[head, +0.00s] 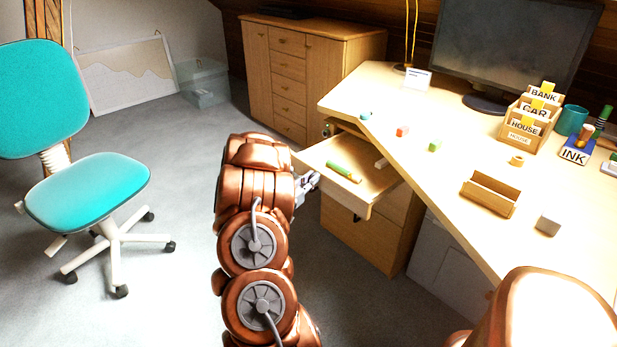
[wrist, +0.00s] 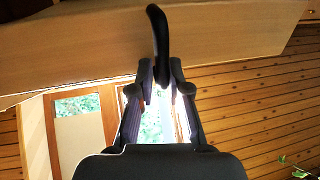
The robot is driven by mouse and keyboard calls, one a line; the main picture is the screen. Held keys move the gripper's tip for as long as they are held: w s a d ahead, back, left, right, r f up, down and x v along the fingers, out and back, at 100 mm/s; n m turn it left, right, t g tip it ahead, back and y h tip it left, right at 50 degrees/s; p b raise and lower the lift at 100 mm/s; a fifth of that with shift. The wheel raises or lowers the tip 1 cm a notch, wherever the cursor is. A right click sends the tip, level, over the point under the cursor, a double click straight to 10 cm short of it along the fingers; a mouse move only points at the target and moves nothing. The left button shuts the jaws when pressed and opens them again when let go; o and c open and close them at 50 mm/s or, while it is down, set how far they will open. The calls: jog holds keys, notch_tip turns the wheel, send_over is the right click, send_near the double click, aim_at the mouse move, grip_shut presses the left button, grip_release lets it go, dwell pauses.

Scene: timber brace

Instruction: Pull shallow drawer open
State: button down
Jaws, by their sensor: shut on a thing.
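In the head view my gripper (head: 308,184) is at the drawer's front, partly hidden by my arm.
The desk (head: 452,152) carries a monitor, a letter rack (head: 530,115), a wooden tray (head: 490,193) and small blocks. A lower cabinet (head: 365,230) stands beneath the drawer. A teal chair (head: 88,188) is at the left. The carpet between chair and drawer is free apart from my arm.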

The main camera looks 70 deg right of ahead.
jog(key=shift+w+r, duration=0.2)
jog(key=shift+w, duration=0.2)
jog(key=c, duration=1.4)
grip_release()
jog(key=shift+o, duration=1)
jog(key=shift+s+f, duration=0.1)
jog(key=shift+s, duration=0.1)
jog(key=shift+a, duration=0.1)
jog(key=v, duration=1.1)
jog(key=shift+a, duration=0.35)
jog(key=shift+w, duration=0.1)
